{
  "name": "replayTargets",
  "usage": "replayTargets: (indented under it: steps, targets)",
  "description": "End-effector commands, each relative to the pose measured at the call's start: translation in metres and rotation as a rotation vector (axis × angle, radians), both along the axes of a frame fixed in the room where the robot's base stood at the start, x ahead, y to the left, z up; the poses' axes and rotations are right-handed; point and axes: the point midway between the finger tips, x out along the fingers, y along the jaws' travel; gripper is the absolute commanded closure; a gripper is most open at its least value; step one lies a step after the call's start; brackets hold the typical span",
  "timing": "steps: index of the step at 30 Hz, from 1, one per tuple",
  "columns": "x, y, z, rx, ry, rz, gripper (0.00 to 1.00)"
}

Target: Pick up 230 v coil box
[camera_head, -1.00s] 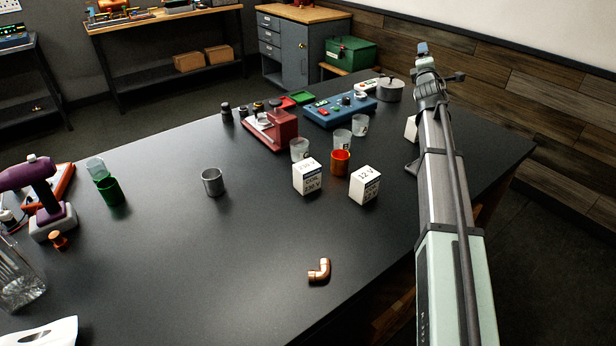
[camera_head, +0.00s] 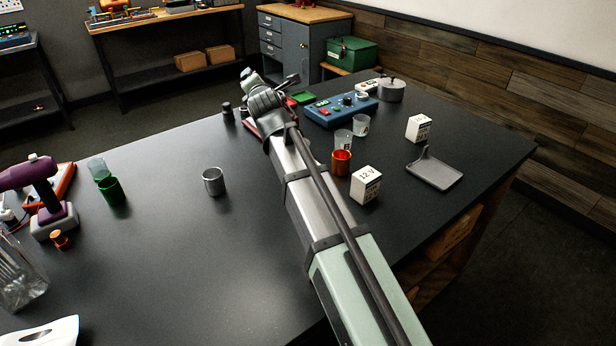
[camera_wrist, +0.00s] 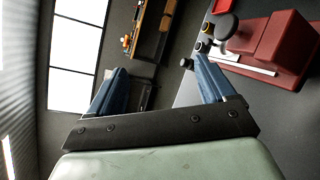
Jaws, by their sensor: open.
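The 230 V coil box is hidden behind my arm in the head view now; a second earlier it showed as a white box left of the orange cup. My gripper (camera_head: 247,75) is at the far end of my arm, above the far side of the table near the red device. In the wrist view my gripper (camera_wrist: 160,75) is open with two blue fingers apart and nothing between them. The red device (camera_wrist: 275,50) is to the right of the fingers. No white box shows in the wrist view.
A white 12 V box (camera_head: 366,184) stands beside the orange cup (camera_head: 341,163). Another white box (camera_head: 418,128) is farther right, behind a grey tray (camera_head: 436,174). Clear cups (camera_head: 343,140), a blue panel (camera_head: 341,110) and a grey metal cup (camera_head: 214,181) are nearby.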

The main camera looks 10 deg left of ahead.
Motion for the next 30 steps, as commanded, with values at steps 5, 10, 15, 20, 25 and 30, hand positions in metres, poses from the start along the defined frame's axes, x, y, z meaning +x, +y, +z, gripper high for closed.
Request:
replayTargets:
  steps: [5, 10, 15, 20, 25, 30]
  targets:
    - [-0.064, 0.059, -0.010, -0.063, 0.038, 0.098, 0.17]
    - [-0.113, 0.095, -0.025, -0.145, 0.082, 0.157, 0.17]
    - [-0.151, 0.105, -0.061, -0.311, 0.166, 0.139, 0.17]
    - [-0.157, 0.076, -0.099, -0.494, 0.257, 0.001, 0.17]
    - [-0.159, 0.021, -0.129, -0.688, 0.349, -0.251, 0.17]
    - [-0.171, -0.034, -0.138, -0.832, 0.403, -0.541, 0.17]
